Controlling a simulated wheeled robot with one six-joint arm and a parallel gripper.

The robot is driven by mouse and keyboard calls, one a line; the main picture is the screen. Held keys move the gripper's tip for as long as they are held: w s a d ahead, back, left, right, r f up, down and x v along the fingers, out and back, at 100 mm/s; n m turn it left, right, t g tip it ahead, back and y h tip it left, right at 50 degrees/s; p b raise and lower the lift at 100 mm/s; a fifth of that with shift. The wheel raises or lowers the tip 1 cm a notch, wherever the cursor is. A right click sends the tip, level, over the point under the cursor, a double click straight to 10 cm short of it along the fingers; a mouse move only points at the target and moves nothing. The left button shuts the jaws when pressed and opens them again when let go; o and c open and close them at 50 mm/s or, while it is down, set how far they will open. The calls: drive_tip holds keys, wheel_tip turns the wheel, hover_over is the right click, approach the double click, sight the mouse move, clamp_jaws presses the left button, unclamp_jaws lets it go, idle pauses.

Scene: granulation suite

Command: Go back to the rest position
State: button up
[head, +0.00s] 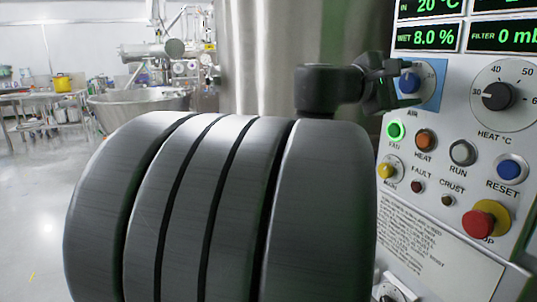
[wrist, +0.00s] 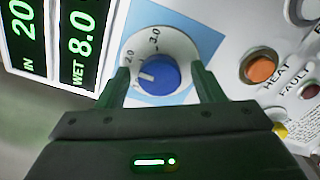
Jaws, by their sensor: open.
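My gripper (wrist: 160,88) is open in the wrist view, its two fingers on either side of the blue AIR knob (wrist: 158,75). I cannot tell whether a finger touches the knob. My large dark arm links fill the middle of the head view.
The control panel (head: 440,240) stands at the right with a lit green FAN button (head: 396,131), a HEAT °C dial (head: 499,96) and a red stop button (head: 485,219). A steel vessel (head: 270,40) rises behind my arm. Open floor (head: 35,220) lies at the left.

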drive_tip(key=v, duration=1.4)
drive_tip(key=x, duration=1.4)
drive_tip(key=shift+d+r, duration=0.1)
drive_tip(key=shift+d, duration=0.1)
drive_tip(key=p, duration=0.1)
drive_tip(key=n+p, duration=0.1)
drive_tip(key=shift+a+r+n+p, duration=0.2)
drive_tip(key=shift+n+p, duration=0.1)
drive_tip(key=shift+p, duration=0.05)
drive_tip(key=n+p, duration=0.4)
drive_tip(key=p, duration=0.2)
drive_tip(key=n+p, duration=0.4)
drive_tip(key=p, duration=0.2)
drive_tip(key=shift+n+p, duration=0.3)
drive_tip(key=shift+p, duration=0.05)
drive_tip(key=shift+f+n+p, duration=0.15)
drive_tip(key=shift+n+p, duration=0.45)
drive_tip(key=shift+p, duration=0.2)
drive_tip(key=shift+f, duration=0.2)
